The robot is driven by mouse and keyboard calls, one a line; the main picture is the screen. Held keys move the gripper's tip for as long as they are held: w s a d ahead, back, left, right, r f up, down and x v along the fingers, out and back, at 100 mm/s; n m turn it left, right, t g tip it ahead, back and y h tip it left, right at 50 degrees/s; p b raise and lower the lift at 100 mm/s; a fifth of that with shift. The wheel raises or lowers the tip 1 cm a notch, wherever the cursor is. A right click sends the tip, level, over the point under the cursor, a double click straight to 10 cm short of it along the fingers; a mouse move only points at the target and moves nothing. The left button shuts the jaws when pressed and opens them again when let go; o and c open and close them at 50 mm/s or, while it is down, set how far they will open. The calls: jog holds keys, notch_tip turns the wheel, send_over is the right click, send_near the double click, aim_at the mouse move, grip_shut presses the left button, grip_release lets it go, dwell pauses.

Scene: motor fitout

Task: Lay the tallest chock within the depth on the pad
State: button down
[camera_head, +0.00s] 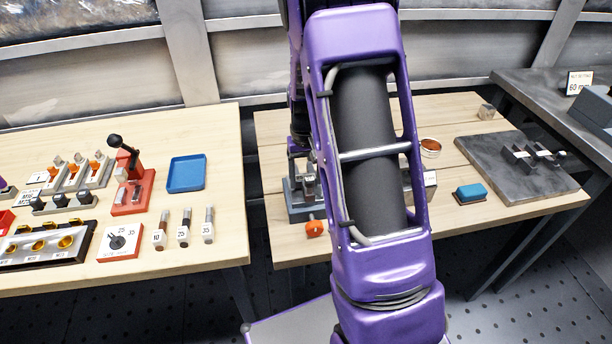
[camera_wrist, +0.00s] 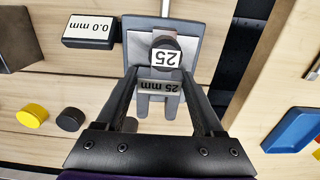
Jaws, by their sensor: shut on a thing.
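My gripper (camera_wrist: 158,92) is shut on a grey chock labelled 25 mm (camera_wrist: 158,87), directly over a grey fixture (camera_wrist: 195,35). A round dark part with a white 25 tag (camera_wrist: 167,59) shows just beyond the label. I cannot tell whether the chock touches the fixture. In the head view the fixture (camera_head: 303,212) stands at the left of the right-hand table, and my arm partly hides it. A dark grey plate (camera_head: 480,160) lies on that table's right side with black blocks (camera_head: 515,156) on it. I cannot tell which surface is the pad.
A black 0.0 mm display (camera_wrist: 90,32) stands beside the fixture. A yellow disc (camera_wrist: 32,115) and a black disc (camera_wrist: 70,120) lie nearby. A blue block (camera_head: 470,192) sits before the plate. The left table holds a blue tray (camera_head: 187,173) and several tools; a gap separates the tables.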

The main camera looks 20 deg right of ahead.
jog(key=shift+f, duration=0.25)
grip_release()
notch_tip(320, 180, up, 18)
jog(key=p, duration=0.1)
jog(key=shift+f, duration=0.25)
